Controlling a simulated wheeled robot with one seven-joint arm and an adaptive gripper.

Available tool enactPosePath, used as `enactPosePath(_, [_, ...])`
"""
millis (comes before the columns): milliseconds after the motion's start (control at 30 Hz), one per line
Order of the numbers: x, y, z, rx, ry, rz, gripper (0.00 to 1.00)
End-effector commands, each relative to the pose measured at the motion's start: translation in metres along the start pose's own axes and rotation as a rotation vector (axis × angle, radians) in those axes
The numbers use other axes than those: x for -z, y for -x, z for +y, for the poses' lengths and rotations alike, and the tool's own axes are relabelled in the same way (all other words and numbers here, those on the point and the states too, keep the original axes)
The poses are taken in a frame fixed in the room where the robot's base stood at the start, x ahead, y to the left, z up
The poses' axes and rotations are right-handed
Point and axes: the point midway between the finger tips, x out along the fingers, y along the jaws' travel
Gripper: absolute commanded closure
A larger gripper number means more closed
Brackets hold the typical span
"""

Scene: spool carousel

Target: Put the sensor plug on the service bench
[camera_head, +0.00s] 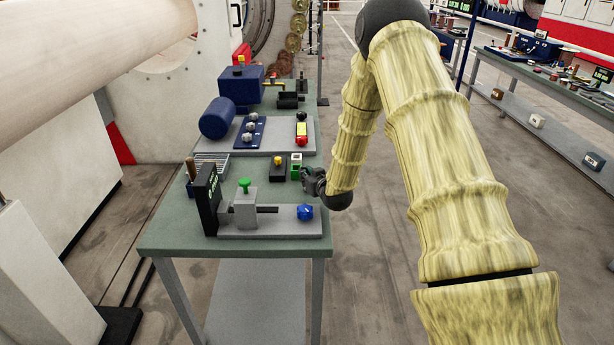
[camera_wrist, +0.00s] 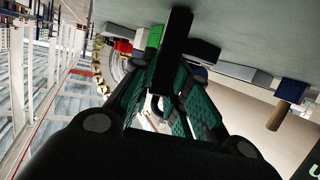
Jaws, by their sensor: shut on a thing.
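My gripper (camera_head: 310,181) is at the right edge of the green-topped service bench (camera_head: 180,220), low over its surface. In the wrist view its teal-padded fingers (camera_wrist: 165,100) are closed around a dark bar-shaped piece, which I take to be the sensor plug (camera_wrist: 178,45). The plug sticks out beyond the fingertips, and the gripper hides it in the head view. I cannot tell whether it touches the bench top.
A green-and-white block (camera_head: 296,166) and a black box with a yellow button (camera_head: 278,168) stand close to my gripper. A grey fixture with a green knob (camera_head: 244,186) and a blue knob (camera_head: 305,212) are nearer the front. Blue machinery (camera_head: 217,118) stands behind.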

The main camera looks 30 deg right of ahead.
Motion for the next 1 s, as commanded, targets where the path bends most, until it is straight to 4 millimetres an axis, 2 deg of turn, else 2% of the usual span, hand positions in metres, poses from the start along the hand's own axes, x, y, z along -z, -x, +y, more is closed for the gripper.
enactPosePath(100, [-0.003, -0.001, 0.001, -0.001, 0.0, 0.0, 1.0])
enactPosePath(133, [-0.002, -0.001, 0.001, -0.001, 0.0, 0.0, 0.78])
enactPosePath(200, [-0.002, 0.0, 0.001, -0.001, 0.0, 0.0, 0.65])
enactPosePath(233, [-0.002, 0.0, 0.001, -0.001, 0.0, 0.0, 0.62])
enactPosePath(667, [0.0, 0.003, 0.001, -0.001, 0.0, 0.0, 0.62])
enactPosePath(1000, [-0.002, 0.047, 0.0, 0.0, -0.001, 0.001, 0.62])
